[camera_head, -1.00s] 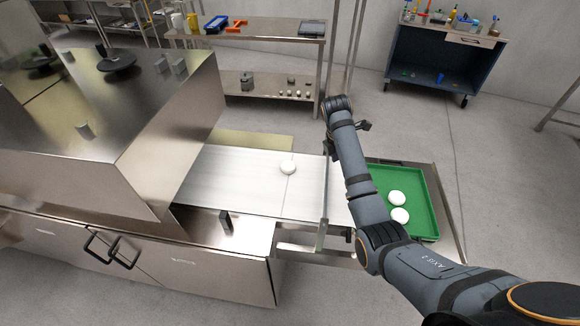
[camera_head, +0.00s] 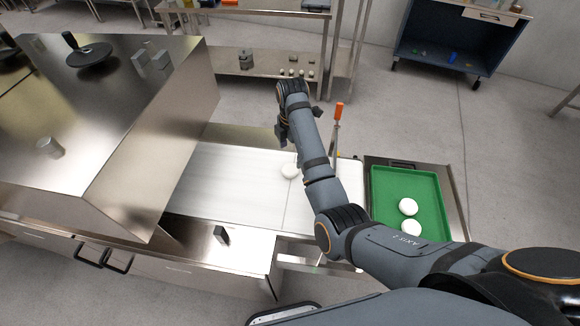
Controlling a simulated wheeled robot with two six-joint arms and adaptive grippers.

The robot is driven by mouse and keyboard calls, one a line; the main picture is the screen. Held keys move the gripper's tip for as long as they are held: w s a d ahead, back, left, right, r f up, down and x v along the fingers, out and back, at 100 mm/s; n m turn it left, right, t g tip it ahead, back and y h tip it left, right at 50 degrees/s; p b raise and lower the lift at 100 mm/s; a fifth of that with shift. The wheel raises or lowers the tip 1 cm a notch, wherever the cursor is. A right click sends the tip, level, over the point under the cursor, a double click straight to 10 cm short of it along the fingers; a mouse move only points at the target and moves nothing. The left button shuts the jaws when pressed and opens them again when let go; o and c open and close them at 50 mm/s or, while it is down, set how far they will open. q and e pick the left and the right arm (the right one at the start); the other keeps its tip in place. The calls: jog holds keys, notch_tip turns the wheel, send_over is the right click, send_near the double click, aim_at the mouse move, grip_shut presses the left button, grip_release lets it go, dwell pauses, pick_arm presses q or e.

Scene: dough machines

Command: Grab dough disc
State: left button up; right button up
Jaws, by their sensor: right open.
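A white dough disc (camera_head: 290,171) lies on the pale conveyor belt (camera_head: 225,185) of the steel machine. My right gripper (camera_head: 283,134) hangs beyond the belt's far side, above and behind the disc in the picture, apart from it. It is open and holds nothing that I can see; its fingers are small and partly hidden by the wrist. Two more white discs, one (camera_head: 408,206) behind the other (camera_head: 411,229), lie in a green tray (camera_head: 385,222) to the right of the belt. My left gripper is out of view.
The steel machine housing (camera_head: 120,130) rises to the left of the belt. A steel shelf table (camera_head: 265,65) and a blue cart (camera_head: 450,45) stand farther back, with open floor between.

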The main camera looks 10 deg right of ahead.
aim_at(290, 169)
notch_tip(290, 169, down, 2)
jog(key=shift+f, duration=0.25)
jog(key=f+p, duration=0.1)
jog(key=f, duration=0.2)
jog(key=shift+w+a+p, duration=0.1)
jog(key=shift+w+p, duration=0.25)
notch_tip(290, 169, down, 3)
jog(key=shift+a, duration=0.1)
jog(key=c, duration=0.7)
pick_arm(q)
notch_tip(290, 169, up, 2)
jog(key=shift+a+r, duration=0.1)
pick_arm(e)
jog(key=c, duration=0.5)
jog(key=shift+c, duration=0.2)
